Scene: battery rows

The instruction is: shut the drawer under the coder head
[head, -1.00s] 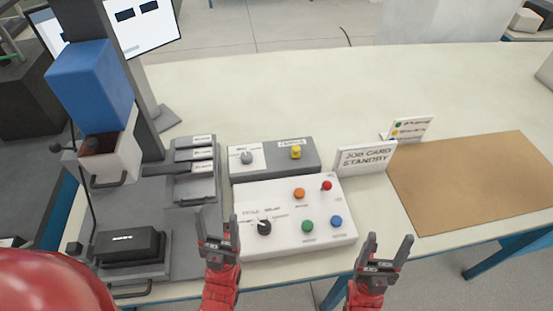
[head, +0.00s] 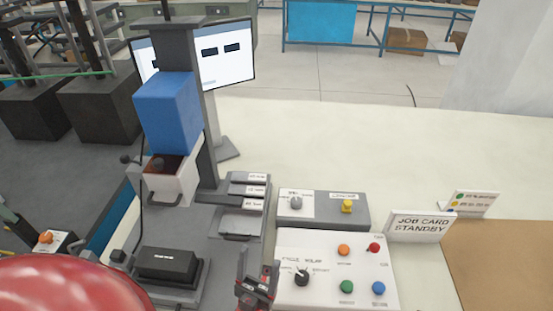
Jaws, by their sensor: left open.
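The blue coder head (head: 168,117) is mounted on a dark grey post left of centre. Below it the white drawer (head: 180,184) stands pulled out toward me, its dark reddish inside showing from above and a dark handle on its front. My left gripper (head: 257,268) is at the bottom edge, to the right of the drawer and nearer to me. Its fingers point up, apart and empty, and it does not touch the drawer. My right gripper is out of the frame.
A black block (head: 168,263) sits on the grey base below the drawer. A white button panel (head: 325,270) and a grey switch box (head: 325,210) stand to the right. Grey trays (head: 240,222) lie between. A job card sign (head: 420,227) stands farther right; the table behind is clear.

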